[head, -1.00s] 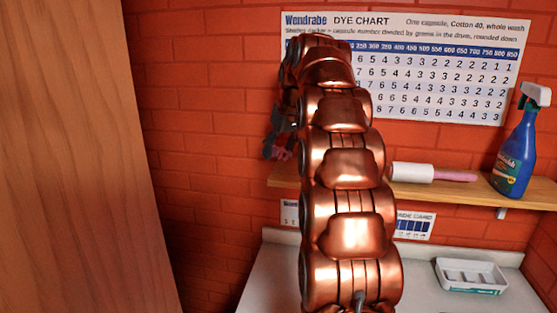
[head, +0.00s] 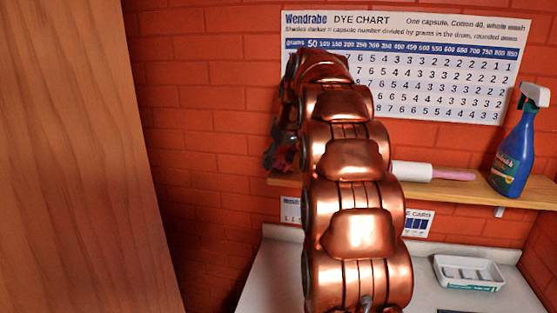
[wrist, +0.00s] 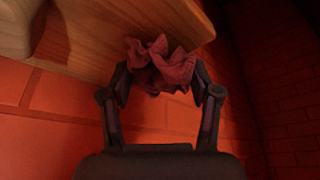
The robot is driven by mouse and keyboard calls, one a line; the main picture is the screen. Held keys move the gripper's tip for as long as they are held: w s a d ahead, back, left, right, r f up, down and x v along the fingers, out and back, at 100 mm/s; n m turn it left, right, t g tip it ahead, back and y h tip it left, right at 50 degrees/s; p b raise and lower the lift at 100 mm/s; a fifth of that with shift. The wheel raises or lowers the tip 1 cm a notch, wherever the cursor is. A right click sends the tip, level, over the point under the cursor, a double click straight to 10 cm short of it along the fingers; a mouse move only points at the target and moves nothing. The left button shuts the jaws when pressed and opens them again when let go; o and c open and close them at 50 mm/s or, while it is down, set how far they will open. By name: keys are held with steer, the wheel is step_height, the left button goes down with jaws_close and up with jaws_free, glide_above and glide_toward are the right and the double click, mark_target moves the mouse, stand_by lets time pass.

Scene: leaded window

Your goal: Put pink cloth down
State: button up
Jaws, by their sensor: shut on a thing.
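The pink cloth (wrist: 160,62) is a crumpled bundle between the fingertips in the wrist view, dark in the shade. My gripper (wrist: 162,80) is shut on it. In the wrist view the cloth overlaps the edge of the wooden shelf (wrist: 100,35); I cannot tell whether it touches it. In the head view my gripper (head: 280,152) is at the left end of the shelf (head: 450,191), mostly hidden behind my copper arm. The cloth is hard to make out there.
A lint roller (head: 412,171) with a pink handle and a blue spray bottle (head: 515,150) are on the shelf. A white tray (head: 468,274) lies on the counter (head: 270,275) below. A dye chart (head: 440,90) hangs behind. A wooden panel (head: 80,160) stands at left.

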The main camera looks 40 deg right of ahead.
steer(key=o, duration=0.8)
steer(key=shift+f, duration=0.1)
steer(key=shift+c, duration=0.2)
steer(key=shift+r, duration=0.25)
steer(key=shift+b+v, duration=0.9)
steer(key=shift+v, duration=3.5)
steer(key=shift+p+v, duration=0.8)
steer(key=shift+v, duration=0.7)
steer(key=shift+a, duration=0.1)
